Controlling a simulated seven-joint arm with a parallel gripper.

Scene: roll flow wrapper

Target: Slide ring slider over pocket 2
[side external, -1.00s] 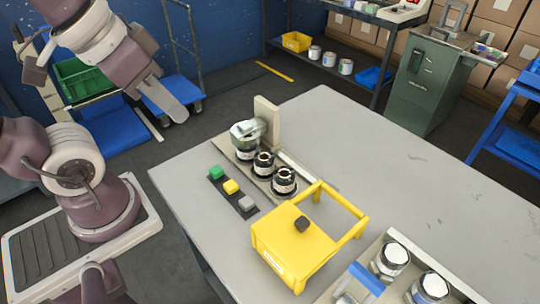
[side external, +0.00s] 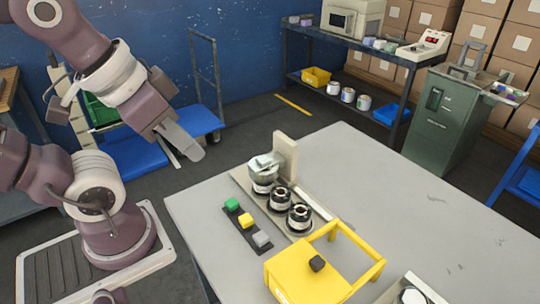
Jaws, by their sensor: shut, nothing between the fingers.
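A beige base plate (side external: 322,228) on the grey table carries a row of round fittings in front of an upright beige post (side external: 286,155). A silvery metal piece (side external: 264,170) sits at the back of the row. It may be the ring slider, but I cannot tell for sure. Two black round pockets with pale tops, a middle one (side external: 280,200) and a front one (side external: 299,217), stand beside it; no pocket numbers are readable. My gripper (side external: 192,146) is shut and empty, in the air to the left of the plate, apart from everything on it.
A dark strip with green (side external: 231,204), yellow (side external: 246,221) and grey (side external: 262,239) buttons lies left of the plate. A yellow frame (side external: 300,277) with a black knob (side external: 317,264) stands in front.

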